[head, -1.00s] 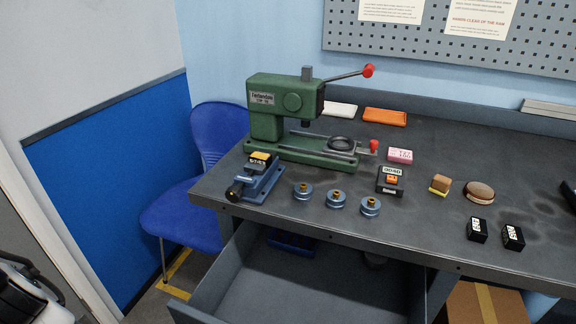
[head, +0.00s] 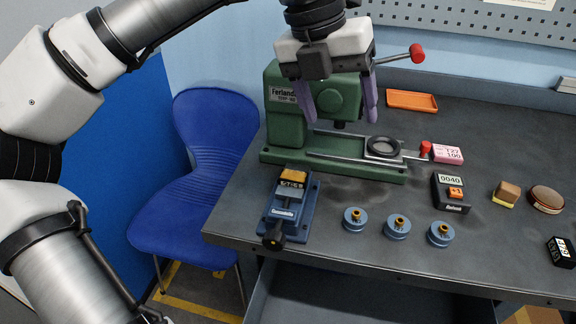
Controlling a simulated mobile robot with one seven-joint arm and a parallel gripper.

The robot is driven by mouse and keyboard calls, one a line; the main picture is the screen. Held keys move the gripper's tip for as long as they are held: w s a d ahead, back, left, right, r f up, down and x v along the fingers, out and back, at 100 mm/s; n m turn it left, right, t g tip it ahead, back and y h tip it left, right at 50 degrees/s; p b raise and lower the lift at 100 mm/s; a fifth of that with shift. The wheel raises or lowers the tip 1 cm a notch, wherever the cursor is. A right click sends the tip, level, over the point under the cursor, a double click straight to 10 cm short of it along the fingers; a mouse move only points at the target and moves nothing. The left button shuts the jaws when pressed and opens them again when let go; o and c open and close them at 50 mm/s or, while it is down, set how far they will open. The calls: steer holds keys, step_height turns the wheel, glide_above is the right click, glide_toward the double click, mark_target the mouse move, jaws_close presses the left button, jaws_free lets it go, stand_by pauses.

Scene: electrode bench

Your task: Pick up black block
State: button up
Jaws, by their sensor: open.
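A small black block (head: 561,251) with white markings lies on the dark bench near its front right, cut close by the picture's right edge. My gripper (head: 341,115) hangs in front of the green press at the back left of the bench. Its two purple-grey fingers are apart and nothing is between them. It is far to the left of the black block and above the bench. A black device with a 0040 display (head: 450,193) stands between them, an orange piece on it.
The green press (head: 285,120) with a red-tipped lever stands under my gripper. A blue vise (head: 291,208), several blue spools (head: 397,226), a pink block (head: 447,152), a brown-yellow block (head: 506,195), a round brown disc (head: 546,199) and an orange tray (head: 412,100) share the bench. A drawer is open below.

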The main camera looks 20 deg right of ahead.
steer(key=w+a+f+n+t+y, duration=0.1)
steer(key=w+a+n+y, duration=0.15)
steer(key=w, duration=0.25)
glide_above(293, 175)
steer(key=shift+y, duration=0.35)
steer(key=f, duration=0.8)
steer(key=shift+s+d+f, duration=0.15)
steer(key=shift+s+d, duration=0.1)
steer(key=shift+d, duration=0.05)
steer(key=f, duration=0.4)
steer(key=shift+w+a+f+p, duration=0.15)
steer(key=shift+a+f+p, duration=0.15)
steer(key=shift+p, duration=0.05)
steer(key=shift+f, duration=0.55)
steer(key=c, duration=1.1)
steer(key=shift+c, duration=0.8)
steer(key=shift+r, duration=0.15)
